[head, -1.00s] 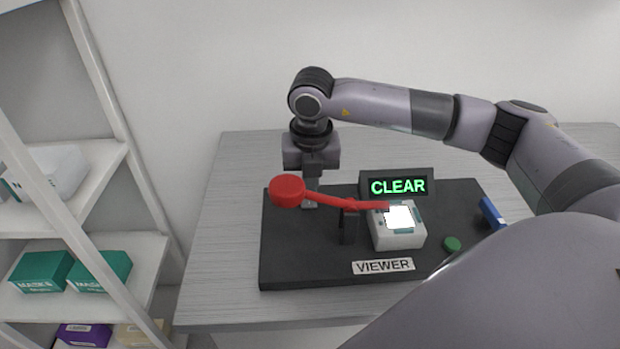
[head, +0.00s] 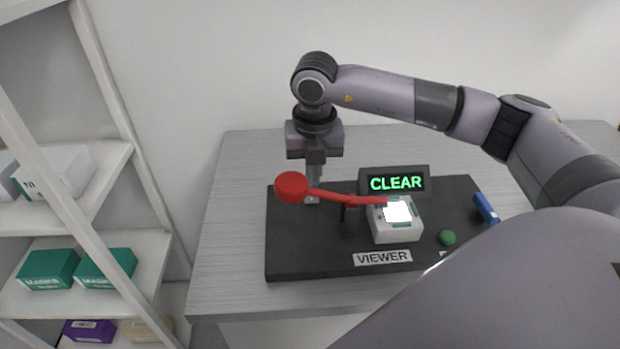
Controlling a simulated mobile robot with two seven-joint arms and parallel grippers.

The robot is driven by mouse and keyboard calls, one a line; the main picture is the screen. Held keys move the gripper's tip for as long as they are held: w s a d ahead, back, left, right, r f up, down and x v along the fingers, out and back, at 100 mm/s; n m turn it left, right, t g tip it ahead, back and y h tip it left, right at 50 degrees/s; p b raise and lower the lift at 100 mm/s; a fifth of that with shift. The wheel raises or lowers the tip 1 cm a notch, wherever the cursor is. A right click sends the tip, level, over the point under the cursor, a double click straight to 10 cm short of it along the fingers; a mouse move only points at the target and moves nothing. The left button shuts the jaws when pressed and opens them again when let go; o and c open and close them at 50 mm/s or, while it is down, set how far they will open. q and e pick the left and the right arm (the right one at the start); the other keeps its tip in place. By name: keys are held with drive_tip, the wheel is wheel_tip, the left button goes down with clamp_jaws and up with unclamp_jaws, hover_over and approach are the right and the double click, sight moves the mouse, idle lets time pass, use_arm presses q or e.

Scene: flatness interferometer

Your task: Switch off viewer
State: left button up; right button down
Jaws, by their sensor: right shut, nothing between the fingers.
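The viewer stands on a dark base plate (head: 300,262) on the table, with a "VIEWER" label (head: 382,257) at the front. It has a small white box (head: 397,232) with a bright lit white window (head: 397,211). Behind the box a display (head: 396,183) reads "CLEAR" in green. A red lever (head: 330,203) with a round red knob (head: 291,187) slants from the upper left across a dark post (head: 350,222) towards the box. My right gripper (head: 312,199) points down, shut and empty, behind the lever; I cannot tell whether it touches it. My left gripper is not in view.
A green button (head: 447,238) and a blue part (head: 485,208) sit on the plate's right side, near my right arm. The grey table (head: 230,220) is clear on the left. A white shelf (head: 110,180) with boxes stands further left.

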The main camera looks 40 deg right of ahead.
sight(314, 200)
wheel_tip(314, 200, up, 10)
drive_tip(key=s+b, duration=0.1)
drive_tip(key=shift+a+r, duration=0.2)
drive_tip(key=shift+a, duration=0.1)
drive_tip(key=shift+b, duration=0.35)
drive_tip(key=w+d+b, duration=0.1)
drive_tip(key=b, duration=0.2)
drive_tip(key=shift+r, duration=0.15)
